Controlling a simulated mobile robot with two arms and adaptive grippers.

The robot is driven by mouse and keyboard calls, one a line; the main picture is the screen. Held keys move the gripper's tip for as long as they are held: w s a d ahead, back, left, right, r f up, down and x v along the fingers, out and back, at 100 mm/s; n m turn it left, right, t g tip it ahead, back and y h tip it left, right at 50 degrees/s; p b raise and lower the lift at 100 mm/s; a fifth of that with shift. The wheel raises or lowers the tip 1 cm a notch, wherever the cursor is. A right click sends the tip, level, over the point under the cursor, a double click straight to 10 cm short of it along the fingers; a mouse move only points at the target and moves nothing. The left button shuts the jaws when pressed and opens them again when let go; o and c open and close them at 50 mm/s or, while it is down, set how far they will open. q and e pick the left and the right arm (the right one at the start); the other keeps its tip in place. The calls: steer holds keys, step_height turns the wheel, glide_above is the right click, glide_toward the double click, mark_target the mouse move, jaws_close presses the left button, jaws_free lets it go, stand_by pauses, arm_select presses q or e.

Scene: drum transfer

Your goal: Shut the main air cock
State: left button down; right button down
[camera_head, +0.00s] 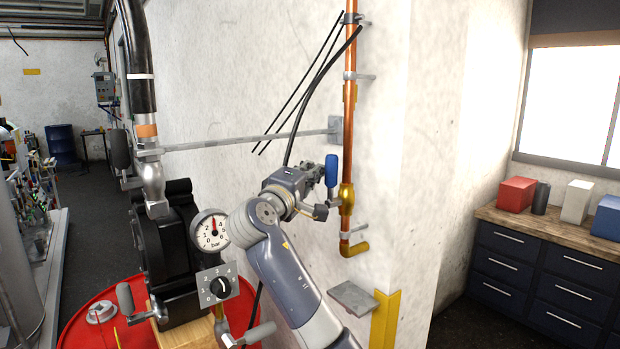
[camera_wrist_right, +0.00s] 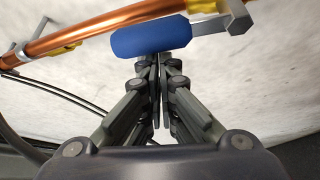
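The main air cock is a brass valve (camera_head: 346,197) low on a copper pipe on the white wall. Its blue lever handle (camera_head: 331,170) stands upright, roughly parallel to the pipe. My right gripper (camera_head: 318,178) is just left of the handle in the head view. In the right wrist view the blue handle (camera_wrist_right: 150,37) lies across the fingertips. The fingers of the right gripper (camera_wrist_right: 157,62) are together below it, with nothing visible between them. I cannot tell whether the tips touch the handle. My left gripper is not in view.
The copper pipe (camera_head: 349,110) has wall clamps, and black cables (camera_head: 310,100) hang beside it. A pressure gauge (camera_head: 209,230) and black pump (camera_head: 165,250) stand at left above a red drum (camera_head: 80,325). A grey wall bracket (camera_head: 353,298) sits below the pipe. Drawers (camera_head: 545,275) stand at right.

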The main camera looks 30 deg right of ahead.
steer(key=s+f+m+g+h+b, duration=0.3)
steer(key=s+m+b, duration=0.6)
steer(key=b, duration=1.6)
steer(key=shift+s+d+f+m+h, duration=0.4)
steer(key=shift+f+m+h, duration=0.6)
steer(key=shift+m+h, duration=0.55)
steer(key=shift+f, duration=0.15)
